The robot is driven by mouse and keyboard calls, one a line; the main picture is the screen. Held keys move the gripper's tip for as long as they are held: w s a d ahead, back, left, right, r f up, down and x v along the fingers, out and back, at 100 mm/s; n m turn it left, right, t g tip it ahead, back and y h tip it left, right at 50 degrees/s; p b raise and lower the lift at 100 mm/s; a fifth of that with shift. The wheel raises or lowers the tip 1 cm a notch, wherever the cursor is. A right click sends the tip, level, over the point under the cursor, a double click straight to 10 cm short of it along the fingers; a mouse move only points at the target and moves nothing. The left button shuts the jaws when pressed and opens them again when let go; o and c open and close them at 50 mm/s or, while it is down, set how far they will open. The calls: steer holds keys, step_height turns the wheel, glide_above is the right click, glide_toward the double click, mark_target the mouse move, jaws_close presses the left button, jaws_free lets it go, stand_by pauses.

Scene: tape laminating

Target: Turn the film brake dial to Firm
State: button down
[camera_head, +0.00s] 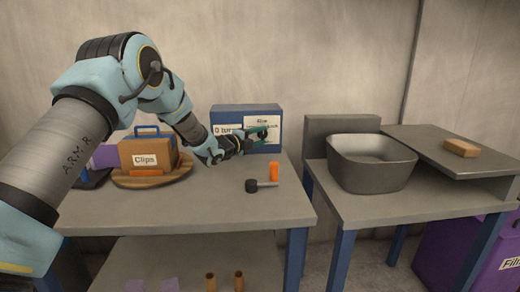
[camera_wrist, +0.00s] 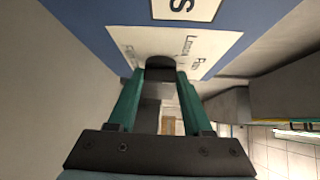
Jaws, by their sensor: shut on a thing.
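A blue box (camera_head: 217,110) stands at the back of the grey workbench, with white labels on its front. The film brake dial, a dark rounded knob (camera_wrist: 160,61), sits on this front by a white label (camera_wrist: 205,43) with small tilted lettering, part of which looks like "Loose". My gripper (camera_head: 262,136) reaches the right part of the box front. In the wrist view its green fingers (camera_wrist: 160,78) are closed on either side of the dial. The dial's pointer cannot be made out, so its setting is unclear.
An orange block (camera_head: 274,171) and a black round piece with a handle (camera_head: 252,186) lie on the bench in front of the box. A Clips box (camera_head: 150,152) stands left on a wooden board (camera_head: 125,181). A grey basin (camera_head: 372,178) is right.

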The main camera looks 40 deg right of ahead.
steer(key=shift+f+n+h+b, duration=0.1)
steer(key=shift+n+h+b, duration=0.25)
steer(key=shift+b, duration=0.35)
steer(key=shift+c, duration=1.6)
jaws_free()
steer(key=a, duration=0.7)
steer(key=s+a+b, duration=0.1)
steer(key=a, duration=0.3)
steer(key=shift+d, duration=0.1)
